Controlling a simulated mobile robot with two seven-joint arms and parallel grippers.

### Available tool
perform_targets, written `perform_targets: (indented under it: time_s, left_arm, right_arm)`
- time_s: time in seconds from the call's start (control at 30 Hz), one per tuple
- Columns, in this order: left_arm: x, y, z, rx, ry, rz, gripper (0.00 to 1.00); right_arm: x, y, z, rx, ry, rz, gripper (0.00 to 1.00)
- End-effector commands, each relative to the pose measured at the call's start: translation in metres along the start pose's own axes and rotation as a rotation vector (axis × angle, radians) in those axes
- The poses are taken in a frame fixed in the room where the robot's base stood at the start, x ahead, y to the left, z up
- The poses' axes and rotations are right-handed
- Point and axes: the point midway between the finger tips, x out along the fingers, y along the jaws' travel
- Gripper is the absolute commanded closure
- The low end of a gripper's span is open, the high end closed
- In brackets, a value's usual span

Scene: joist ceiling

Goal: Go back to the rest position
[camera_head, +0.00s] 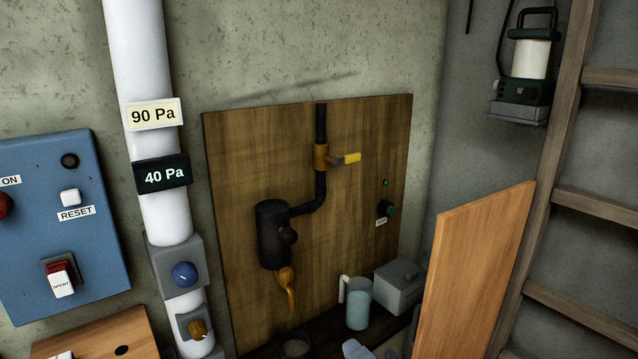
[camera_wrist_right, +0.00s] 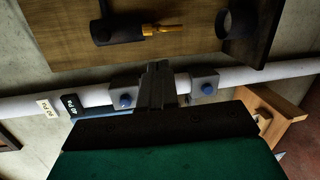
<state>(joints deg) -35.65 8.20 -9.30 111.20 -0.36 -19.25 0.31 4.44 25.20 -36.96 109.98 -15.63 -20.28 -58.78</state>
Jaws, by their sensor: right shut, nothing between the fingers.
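My right gripper (camera_wrist_right: 155,85) shows in the right wrist view as dark fingers closed together. Nothing is seen between them. In that view the fingers overlap the white pipe (camera_wrist_right: 90,100) between its two grey knob boxes. I cannot tell from this view whether they touch it. I cannot make out this gripper clearly in the head view. My left gripper is in neither view.
In the head view, a wooden panel (camera_head: 240,200) carries a dark pipe with a yellow-handled valve (camera_head: 346,158). A jug (camera_head: 358,304) and grey box (camera_head: 398,287) stand on a dark shelf. A blue panel (camera_head: 100,225) is left, a wooden board (camera_head: 470,275) right.

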Motion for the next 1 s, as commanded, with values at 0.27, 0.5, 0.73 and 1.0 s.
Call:
perform_targets:
  time_s: [0.27, 0.5, 0.73, 1.0]
  left_arm:
    - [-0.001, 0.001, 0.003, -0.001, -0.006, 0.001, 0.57]
    - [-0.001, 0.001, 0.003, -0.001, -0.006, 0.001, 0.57]
    - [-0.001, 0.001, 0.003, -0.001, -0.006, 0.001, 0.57]
    - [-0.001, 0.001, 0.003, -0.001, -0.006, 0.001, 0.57]
  right_arm:
    - [-0.074, -0.115, -0.003, 1.033, -0.236, -0.167, 1.00]
    - [-0.147, -0.186, -0.006, 1.609, -0.503, -0.190, 1.00]
    - [-0.169, -0.203, -0.006, 1.751, -0.587, -0.177, 1.00]
    - [-0.169, -0.202, -0.006, 1.747, -0.584, -0.179, 1.00]
